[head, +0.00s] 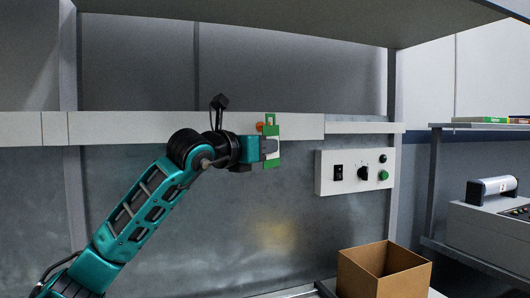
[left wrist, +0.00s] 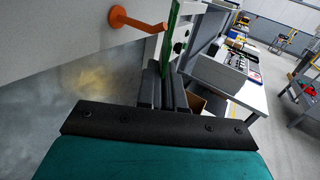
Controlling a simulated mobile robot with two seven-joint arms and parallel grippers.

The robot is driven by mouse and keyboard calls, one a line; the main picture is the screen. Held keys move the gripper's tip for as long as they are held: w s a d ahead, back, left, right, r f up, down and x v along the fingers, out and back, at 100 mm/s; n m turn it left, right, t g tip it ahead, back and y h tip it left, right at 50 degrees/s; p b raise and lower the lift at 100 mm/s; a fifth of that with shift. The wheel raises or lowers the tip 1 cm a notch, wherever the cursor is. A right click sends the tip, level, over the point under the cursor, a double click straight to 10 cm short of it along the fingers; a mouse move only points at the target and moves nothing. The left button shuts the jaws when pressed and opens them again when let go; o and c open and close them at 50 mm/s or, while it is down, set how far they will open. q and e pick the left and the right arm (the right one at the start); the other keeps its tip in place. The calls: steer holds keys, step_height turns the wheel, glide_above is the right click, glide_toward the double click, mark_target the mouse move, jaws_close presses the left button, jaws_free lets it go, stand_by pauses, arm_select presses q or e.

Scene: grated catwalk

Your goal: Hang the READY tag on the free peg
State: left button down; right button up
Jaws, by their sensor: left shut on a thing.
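The green tag (head: 271,130) with a pale patch is upright in my left gripper (head: 267,148), in front of the back wall's light rail. Its lettering is too small to read. An orange peg (head: 260,127) shows just left of the tag's upper part. In the left wrist view, the peg (left wrist: 138,22) juts from the panel and its upturned tip is close beside the tag (left wrist: 170,35), seen edge-on. I cannot tell whether the tip touches the tag or enters its hole. The left fingers (left wrist: 166,72) are shut on the tag's lower part. My right gripper is out of view.
An open cardboard box (head: 372,278) stands below. A shelf (head: 300,20) overhangs above. The wall below the rail is clear.

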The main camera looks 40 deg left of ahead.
arm_select(q)
steer(key=shift+s+d, duration=0.1)
steer(key=shift+d, duration=0.15)
steer(key=shift+s+d+b, duration=0.2)
steer(key=shift+s+d, duration=0.25)
steer(key=shift+d, duration=0.4)
steer(key=shift+s+d+b, duration=0.15)
steer(key=shift+s+d, duration=0.3)
steer(key=shift+d, duration=0.4)
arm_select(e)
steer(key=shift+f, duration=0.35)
